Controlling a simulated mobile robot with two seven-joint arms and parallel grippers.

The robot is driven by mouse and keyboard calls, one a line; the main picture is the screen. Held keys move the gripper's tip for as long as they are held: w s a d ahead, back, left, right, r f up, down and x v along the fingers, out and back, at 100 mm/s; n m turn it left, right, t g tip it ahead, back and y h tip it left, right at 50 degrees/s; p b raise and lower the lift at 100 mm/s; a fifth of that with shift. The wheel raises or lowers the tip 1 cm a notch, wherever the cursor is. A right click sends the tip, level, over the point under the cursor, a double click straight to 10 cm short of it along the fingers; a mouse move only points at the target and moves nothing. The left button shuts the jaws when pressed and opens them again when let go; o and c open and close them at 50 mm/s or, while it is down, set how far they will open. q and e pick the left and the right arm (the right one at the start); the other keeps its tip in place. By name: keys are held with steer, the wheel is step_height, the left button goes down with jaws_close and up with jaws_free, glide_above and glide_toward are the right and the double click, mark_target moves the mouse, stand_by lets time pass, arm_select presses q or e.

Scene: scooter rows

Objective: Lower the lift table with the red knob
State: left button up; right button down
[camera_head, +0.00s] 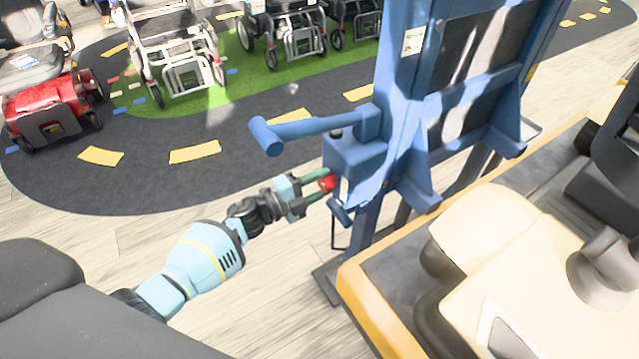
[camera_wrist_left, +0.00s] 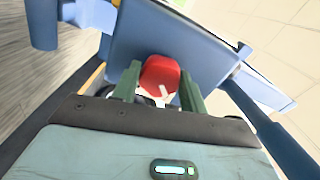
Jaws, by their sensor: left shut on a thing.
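The red knob (camera_head: 327,183) sits on the blue control box (camera_head: 352,157) at the side of the blue lift table frame (camera_head: 398,100). My left gripper (camera_head: 322,186) reaches in from the left with its green fingers on the knob. In the left wrist view the red knob (camera_wrist_left: 160,75) lies between the two green fingers (camera_wrist_left: 158,88), in front of the blue box face. The left gripper is shut on the knob. My right gripper is in neither view.
A blue handle (camera_head: 300,130) sticks out to the left above the knob. A smaller blue lever (camera_head: 341,212) hangs just below it. A scooter on an orange-edged platform (camera_head: 365,308) stands at the right. A red scooter (camera_head: 48,108) and several wheelchairs stand at the back.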

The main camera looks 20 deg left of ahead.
arm_select(q)
steer(key=o, duration=1)
steer(key=v, duration=0.7)
steer(key=shift+s+a, duration=0.25)
steer(key=shift+s, duration=0.1)
